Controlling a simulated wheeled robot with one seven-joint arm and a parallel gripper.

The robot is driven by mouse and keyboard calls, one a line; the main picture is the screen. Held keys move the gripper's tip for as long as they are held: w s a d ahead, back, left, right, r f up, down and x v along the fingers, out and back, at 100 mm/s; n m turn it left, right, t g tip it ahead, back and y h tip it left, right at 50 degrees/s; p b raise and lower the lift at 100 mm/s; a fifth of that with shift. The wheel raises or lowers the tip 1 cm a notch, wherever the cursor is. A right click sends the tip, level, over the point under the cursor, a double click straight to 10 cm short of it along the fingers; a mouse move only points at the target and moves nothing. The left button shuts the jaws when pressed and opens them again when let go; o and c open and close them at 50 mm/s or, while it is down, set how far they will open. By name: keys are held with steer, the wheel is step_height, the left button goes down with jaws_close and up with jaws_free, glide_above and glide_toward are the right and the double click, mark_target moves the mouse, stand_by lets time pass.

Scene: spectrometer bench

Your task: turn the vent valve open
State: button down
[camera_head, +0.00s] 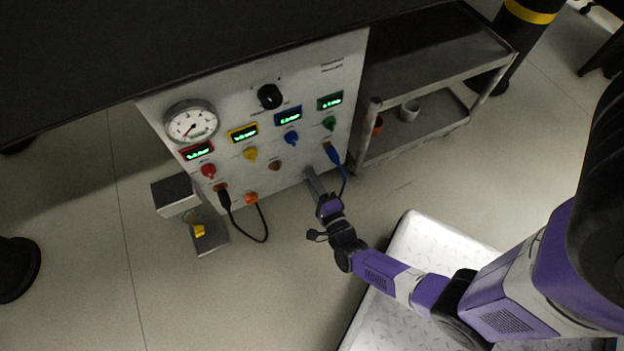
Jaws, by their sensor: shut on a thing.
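The instrument panel (232,130) is a light grey face with a round gauge (191,122), small green-lit displays and several coloured knobs. No label for the vent valve is readable from here, so I cannot tell which part it is. My gripper (309,174) is at the panel's lower right edge, below the blue plug (331,152). It is shut on a small part there, which the fingers hide. A large black knob (269,96) is at the upper middle. A red knob (208,171), a yellow knob (250,154) and a brass-coloured knob (275,165) are to the left.
A small grey stand (209,235) is at lower left. Open floor lies in front.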

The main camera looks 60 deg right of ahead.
steer(key=shift+s+m, duration=0.1)
steer(key=shift+m, duration=0.4)
steer(key=c, duration=1)
jaws_free()
steer(key=shift+c, duration=0.2)
